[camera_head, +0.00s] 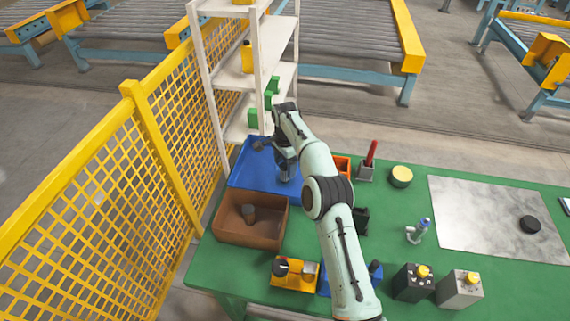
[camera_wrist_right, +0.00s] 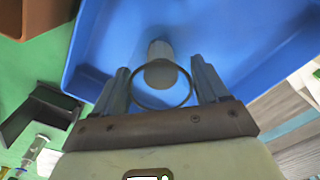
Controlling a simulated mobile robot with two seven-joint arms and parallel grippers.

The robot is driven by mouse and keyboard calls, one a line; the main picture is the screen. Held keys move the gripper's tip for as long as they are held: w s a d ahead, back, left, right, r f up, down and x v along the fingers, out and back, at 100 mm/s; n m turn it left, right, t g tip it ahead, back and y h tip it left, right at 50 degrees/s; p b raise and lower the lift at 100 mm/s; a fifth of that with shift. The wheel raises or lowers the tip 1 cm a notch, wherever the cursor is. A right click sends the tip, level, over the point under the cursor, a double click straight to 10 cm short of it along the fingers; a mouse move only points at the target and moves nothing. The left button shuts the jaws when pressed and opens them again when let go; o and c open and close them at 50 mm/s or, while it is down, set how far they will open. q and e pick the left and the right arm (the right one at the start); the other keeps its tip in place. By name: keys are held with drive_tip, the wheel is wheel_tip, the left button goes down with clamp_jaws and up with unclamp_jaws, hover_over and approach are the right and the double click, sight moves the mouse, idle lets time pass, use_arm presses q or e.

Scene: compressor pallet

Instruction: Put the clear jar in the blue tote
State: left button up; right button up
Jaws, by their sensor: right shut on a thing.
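The blue tote (camera_head: 246,172) stands at the far left end of the green table. It also fills much of the right wrist view (camera_wrist_right: 235,35). The clear jar (camera_head: 288,173) is at the right side of the tote in the head view. In the right wrist view the jar (camera_wrist_right: 161,74) shows its round rim between the two fingers, with the blue tote behind it. My right gripper (camera_head: 284,158) is shut on the jar. I cannot tell whether the jar's base touches the tote floor. My left gripper is not in view.
A brown bin (camera_head: 228,230) holding a dark object stands in front of the tote. A white shelf rack (camera_head: 217,100) rises behind it, and a yellow mesh fence (camera_head: 110,190) runs along the left. An orange bin (camera_head: 343,163) is right of my arm.

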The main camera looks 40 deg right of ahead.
drive_tip(key=o, duration=1.1)
drive_tip(key=shift+f, duration=0.1)
drive_tip(key=shift+o, duration=0.2)
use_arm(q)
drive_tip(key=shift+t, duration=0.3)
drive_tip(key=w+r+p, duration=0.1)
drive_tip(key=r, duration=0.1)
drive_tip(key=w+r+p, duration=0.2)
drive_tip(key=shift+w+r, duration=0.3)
use_arm(e)
wheel_tip(320, 180, up, 12)
